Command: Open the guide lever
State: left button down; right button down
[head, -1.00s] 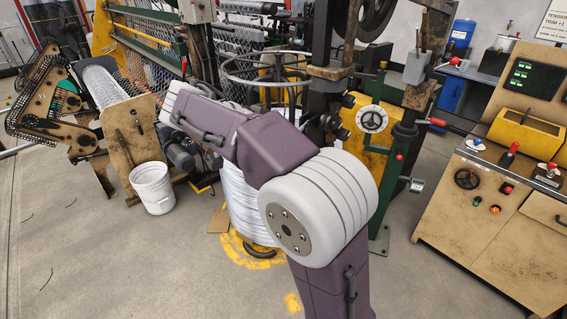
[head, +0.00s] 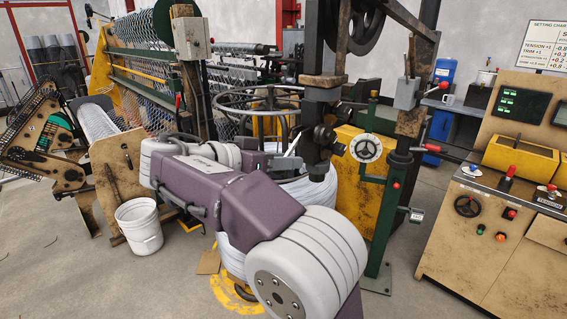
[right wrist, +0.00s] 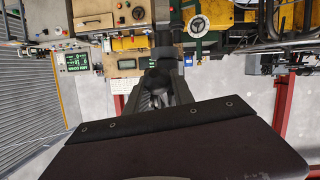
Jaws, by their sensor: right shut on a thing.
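My right gripper (head: 284,163) reaches right from my wrist to the dark guide post (head: 318,108) in the head view. It is shut on a small part at the post, which I take to be the guide lever (head: 293,146); a pale, slanted piece of it shows above the jaws. In the right wrist view, the gripper (right wrist: 160,98) closes at a dark fitting, and the held part is mostly hidden between the fingers. Black knobs (head: 325,136) sit on the post just right of the gripper. My left gripper is not in view.
A wire spool (head: 262,100) with a round top rim stands behind my forearm. A control desk (head: 500,225) is further right. A white bucket (head: 140,226) stands on the floor left.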

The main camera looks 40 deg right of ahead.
jog(key=c, duration=1.4)
grip_release()
jog(key=o, duration=0.3)
jog(key=shift+d, duration=0.15)
jog(key=p+v, duration=0.1)
jog(key=v, duration=0.8)
jog(key=shift+f, duration=0.1)
